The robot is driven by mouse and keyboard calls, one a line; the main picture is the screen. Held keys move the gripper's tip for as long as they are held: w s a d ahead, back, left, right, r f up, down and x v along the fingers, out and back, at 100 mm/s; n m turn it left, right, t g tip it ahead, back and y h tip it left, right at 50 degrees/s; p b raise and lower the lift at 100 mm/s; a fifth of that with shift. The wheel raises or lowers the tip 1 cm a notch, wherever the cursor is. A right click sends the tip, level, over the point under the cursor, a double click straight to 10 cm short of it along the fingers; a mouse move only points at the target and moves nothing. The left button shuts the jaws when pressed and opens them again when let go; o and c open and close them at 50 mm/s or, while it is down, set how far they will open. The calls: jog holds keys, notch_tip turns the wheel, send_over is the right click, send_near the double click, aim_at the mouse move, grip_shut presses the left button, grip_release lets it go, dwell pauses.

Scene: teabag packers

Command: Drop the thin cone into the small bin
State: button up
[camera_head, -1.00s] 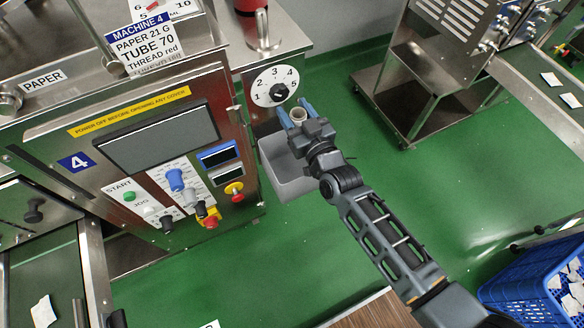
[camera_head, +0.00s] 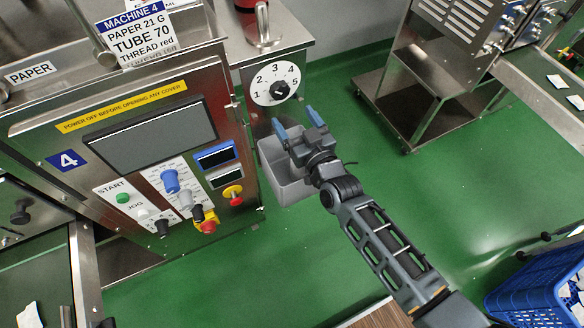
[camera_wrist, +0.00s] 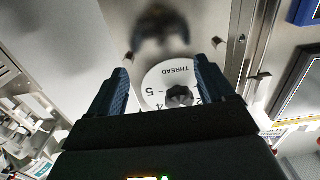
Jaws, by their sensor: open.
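My gripper (camera_head: 297,122) is open, with its two blue fingers spread and nothing between them. The thin cone is not visible in either current view. Much of the bin's inside is hidden by its walls and my gripper.
A numbered dial (camera_head: 261,91) with a black knob (camera_head: 279,90) is just above the bin. The machine's control panel (camera_head: 150,140) is left. A steel trolley (camera_head: 420,110) stands right, and a blue crate (camera_head: 535,285) is at lower right. Green floor lies between.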

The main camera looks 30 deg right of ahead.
jog(key=s, duration=0.7)
jog(key=shift+s, duration=0.4)
jog(key=s+d+r+g, duration=0.1)
jog(key=s+r, duration=0.1)
jog(key=s, duration=0.8)
jog(key=s+d+r, duration=0.1)
jog(key=s+r, duration=0.1)
jog(key=s, duration=0.8)
jog(key=s+a+r+g, duration=0.2)
jog(key=s+r, duration=1)
jog(key=s, duration=0.2)
jog(key=shift+s+r, duration=0.2)
jog(key=shift+r, duration=0.1)
